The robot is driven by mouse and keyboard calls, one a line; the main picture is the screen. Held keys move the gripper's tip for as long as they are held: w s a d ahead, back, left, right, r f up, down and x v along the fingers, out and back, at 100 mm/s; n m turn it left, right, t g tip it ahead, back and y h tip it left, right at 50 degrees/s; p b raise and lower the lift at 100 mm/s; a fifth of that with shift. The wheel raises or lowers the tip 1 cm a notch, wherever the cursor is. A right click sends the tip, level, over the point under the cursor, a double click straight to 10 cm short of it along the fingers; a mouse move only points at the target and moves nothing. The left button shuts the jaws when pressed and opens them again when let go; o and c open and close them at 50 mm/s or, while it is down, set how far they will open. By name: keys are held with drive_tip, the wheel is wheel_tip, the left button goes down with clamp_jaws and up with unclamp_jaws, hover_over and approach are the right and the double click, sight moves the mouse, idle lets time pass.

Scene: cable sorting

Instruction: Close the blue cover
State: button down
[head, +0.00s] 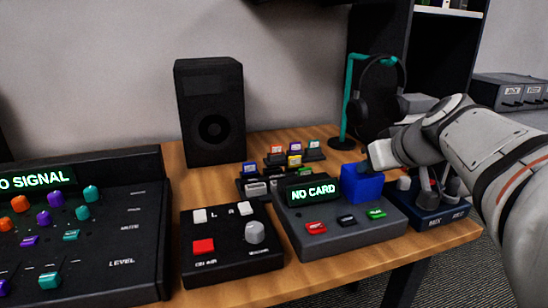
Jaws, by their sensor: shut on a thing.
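The blue cover (361,186) is a box-like blue piece at the right rear of the grey card unit (345,238), beside its display, which reads "NO CARD". My gripper (372,161) comes in from the right and is at the top rear edge of the blue cover, shut on it. The fingertips are small in the view and partly hidden behind the cover. I cannot tell the cover's exact hinge angle or what is under it.
A black control box (230,255) and a large mixer (90,245) stand to the left. Small coloured cards in holders (293,160) sit behind the card unit. A black speaker (210,115), a headphone stand (350,105) and a dark blue box with levers (432,218) are nearby.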

drive_tip(key=shift+s+f, duration=0.2)
drive_tip(key=shift+f, duration=0.3)
drive_tip(key=shift+s+f, duration=0.15)
drive_tip(key=shift+f, duration=0.35)
drive_tip(key=c, duration=1.3)
unclamp_jaws()
drive_tip(key=shift+s+d+r, duration=0.1)
drive_tip(key=shift+s+d, duration=0.05)
drive_tip(key=shift+s, duration=0.05)
wheel_tip(320, 180, up, 12)
drive_tip(key=p, duration=0.4)
drive_tip(key=shift+w+d, duration=0.1)
drive_tip(key=shift+w, duration=0.05)
drive_tip(key=shift+p, duration=0.35)
